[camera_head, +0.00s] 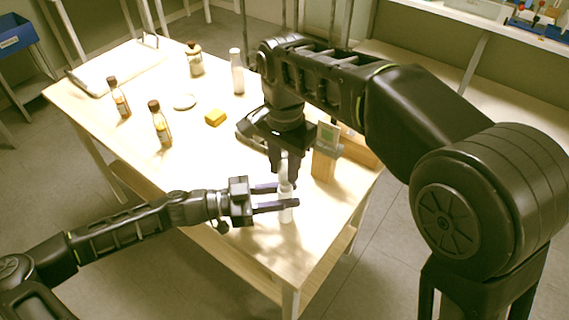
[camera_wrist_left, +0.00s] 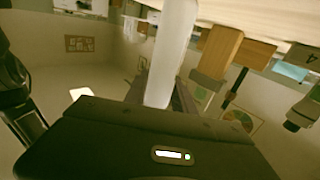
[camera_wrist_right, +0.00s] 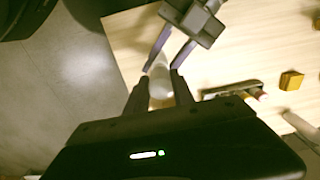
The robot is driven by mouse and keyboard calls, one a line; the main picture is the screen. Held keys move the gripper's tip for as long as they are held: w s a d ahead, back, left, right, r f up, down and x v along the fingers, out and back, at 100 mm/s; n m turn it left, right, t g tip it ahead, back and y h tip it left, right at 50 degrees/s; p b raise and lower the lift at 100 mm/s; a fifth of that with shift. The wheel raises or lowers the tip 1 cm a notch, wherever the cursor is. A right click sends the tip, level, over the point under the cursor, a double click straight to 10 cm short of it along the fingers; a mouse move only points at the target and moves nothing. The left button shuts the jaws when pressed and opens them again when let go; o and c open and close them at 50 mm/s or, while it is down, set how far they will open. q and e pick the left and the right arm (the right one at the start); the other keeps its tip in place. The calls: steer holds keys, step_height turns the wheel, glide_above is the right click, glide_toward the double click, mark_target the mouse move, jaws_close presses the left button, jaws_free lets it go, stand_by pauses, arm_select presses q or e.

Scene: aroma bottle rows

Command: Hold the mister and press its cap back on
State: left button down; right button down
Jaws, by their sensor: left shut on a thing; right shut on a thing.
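The mister (camera_head: 286,212) is a slim white bottle standing upright near the front corner of the table. My left gripper (camera_head: 284,197) is shut around its upper body from the left. The mister also shows as a pale cylinder in the left wrist view (camera_wrist_left: 173,50). My right gripper (camera_head: 284,168) points down from above and is shut on the pale cap (camera_head: 283,164), directly over the mister. The right wrist view shows the whitish cap (camera_wrist_right: 160,78) between the right fingers, with my left gripper close by. Whether cap and bottle touch is hard to tell.
A wooden block stand (camera_head: 325,164) with a small device is close right of the mister. Brown-capped bottles (camera_head: 160,124), another white bottle (camera_head: 237,72), a yellow block (camera_head: 215,118), a white dish (camera_head: 184,101) and a tray (camera_head: 118,66) lie farther back. The front-left table is clear.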

stand_by(0.4)
steer(key=shift+f, duration=0.9)
steer(key=shift+f, duration=0.6)
stand_by(0.4)
steer(key=c, duration=1)
jaws_free()
step_height(320, 180, up, 7)
steer(key=shift+r, duration=0.2)
